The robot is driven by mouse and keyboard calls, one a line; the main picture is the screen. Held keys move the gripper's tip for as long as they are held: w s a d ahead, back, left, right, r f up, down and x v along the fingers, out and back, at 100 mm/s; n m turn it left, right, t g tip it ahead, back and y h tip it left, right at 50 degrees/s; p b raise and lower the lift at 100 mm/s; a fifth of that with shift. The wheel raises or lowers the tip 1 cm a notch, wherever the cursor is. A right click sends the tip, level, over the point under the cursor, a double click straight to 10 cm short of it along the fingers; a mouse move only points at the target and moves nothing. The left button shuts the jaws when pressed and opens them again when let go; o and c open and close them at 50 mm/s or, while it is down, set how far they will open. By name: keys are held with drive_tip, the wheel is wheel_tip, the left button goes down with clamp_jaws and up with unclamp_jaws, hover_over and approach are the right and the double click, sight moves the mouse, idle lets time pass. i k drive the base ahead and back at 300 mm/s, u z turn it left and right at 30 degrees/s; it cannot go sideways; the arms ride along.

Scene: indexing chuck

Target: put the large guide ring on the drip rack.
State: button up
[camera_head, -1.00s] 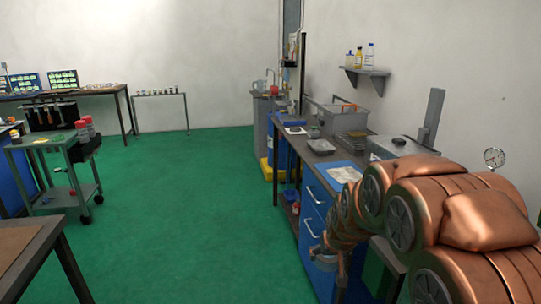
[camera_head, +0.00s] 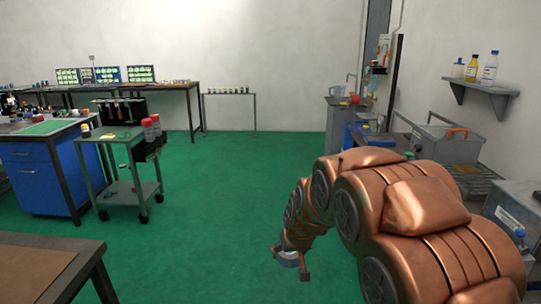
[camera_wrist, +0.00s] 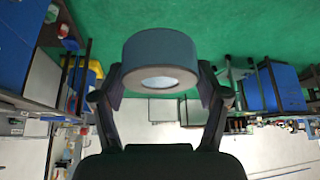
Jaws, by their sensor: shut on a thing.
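My gripper (camera_wrist: 161,92) is shut on a short blue-grey ring (camera_wrist: 160,50) with a round hole, which looks like the large guide ring. In the wrist view the ring sits between the two fingertips, clear of any surface. In the head view the ring (camera_head: 288,259) shows small at the end of my arm, over the green floor. A dark slatted tray (camera_head: 478,187) on the right-hand bench may be the drip rack; my arm partly covers that area, so I cannot be sure. The gripper is well away from it.
A grey trolley (camera_head: 122,135) with red-topped items and a blue cabinet bench (camera_head: 35,175) stand left. A brown-topped table (camera_head: 35,268) is near left. A grey bin (camera_head: 450,143) stands on the right bench. The green floor (camera_head: 220,190) between is open.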

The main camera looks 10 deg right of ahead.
sight(468, 180)
drive_tip(key=z, duration=0.2)
drive_tip(key=i, duration=1.3)
drive_tip(key=z, duration=0.35)
